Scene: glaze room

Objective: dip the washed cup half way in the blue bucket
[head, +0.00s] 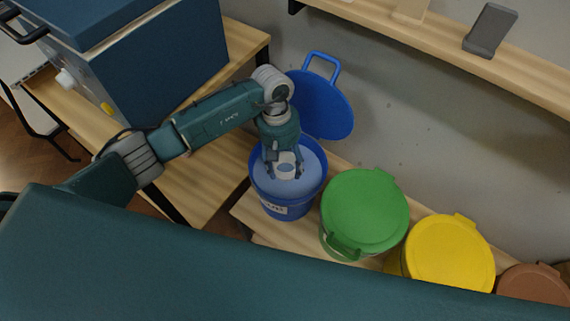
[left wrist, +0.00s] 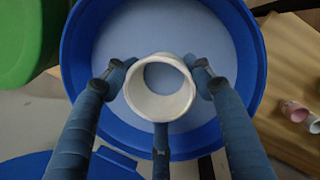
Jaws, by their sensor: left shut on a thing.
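My left gripper (head: 284,166) is shut on a white cup (head: 299,170), inside the mouth of the blue bucket (head: 268,199). In the left wrist view the fingers of my left gripper (left wrist: 160,88) press on the outside of the cup (left wrist: 160,107), whose round mouth faces the camera. The bucket's rim (left wrist: 73,55) surrounds it there. Pale blue glaze (head: 308,184) fills the bucket around the cup. I cannot tell whether the cup's underside touches the glaze or how deep it is. My right gripper is out of view.
The blue lid (head: 322,103) leans on the wall behind the bucket. A green lidded bucket (head: 365,204) stands close on the right, then a yellow one (head: 449,252) and a brown one (head: 533,285). A pink cup (left wrist: 291,107) and a white one lie at right in the wrist view.

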